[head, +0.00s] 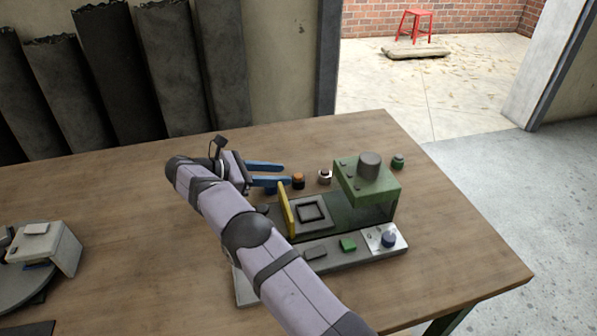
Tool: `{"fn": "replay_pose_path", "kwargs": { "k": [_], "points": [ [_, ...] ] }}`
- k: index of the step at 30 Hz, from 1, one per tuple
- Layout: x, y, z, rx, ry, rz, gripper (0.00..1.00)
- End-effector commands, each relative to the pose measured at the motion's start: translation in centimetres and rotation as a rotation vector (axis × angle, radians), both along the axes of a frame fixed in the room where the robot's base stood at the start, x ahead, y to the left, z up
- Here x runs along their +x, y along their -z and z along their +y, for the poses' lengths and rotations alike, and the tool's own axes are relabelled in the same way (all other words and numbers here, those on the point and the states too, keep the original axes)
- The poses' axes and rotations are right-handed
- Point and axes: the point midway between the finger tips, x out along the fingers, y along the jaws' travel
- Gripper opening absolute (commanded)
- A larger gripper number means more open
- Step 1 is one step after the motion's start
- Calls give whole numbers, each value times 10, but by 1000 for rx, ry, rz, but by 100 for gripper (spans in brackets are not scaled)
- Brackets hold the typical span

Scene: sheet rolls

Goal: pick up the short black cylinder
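My gripper (286,175) has two blue fingers that are spread apart and point right, with nothing seen between them. A small dark, rounded piece (262,209) shows below the fingers, beside the arm and left of the yellow plate. It may be the short black cylinder, but it is small and partly hidden by my arm, so I cannot be sure. Right of the fingertips stand a short orange-and-black cylinder (298,181) and a short white cylinder with a dark top (324,177). A short green cylinder (398,161) stands farther right.
A machine with a grey base (375,251), an upright yellow plate (288,210) and a green block (366,182) topped by a grey cylinder (369,165) stands below the small cylinders. Another device (45,246) is at the left. The wooden table's (130,215) left middle is clear.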

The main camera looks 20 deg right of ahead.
Motion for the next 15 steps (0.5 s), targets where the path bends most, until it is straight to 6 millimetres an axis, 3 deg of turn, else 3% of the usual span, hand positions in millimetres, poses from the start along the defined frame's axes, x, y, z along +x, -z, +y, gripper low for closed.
{"fn": "replay_pose_path", "kwargs": {
  "k": [5, 15],
  "points": [
    [-4, 3, 4, -3, 6, 4, 35],
    [0, 11, -17, -3, 5, 4, 35]
  ]
}}
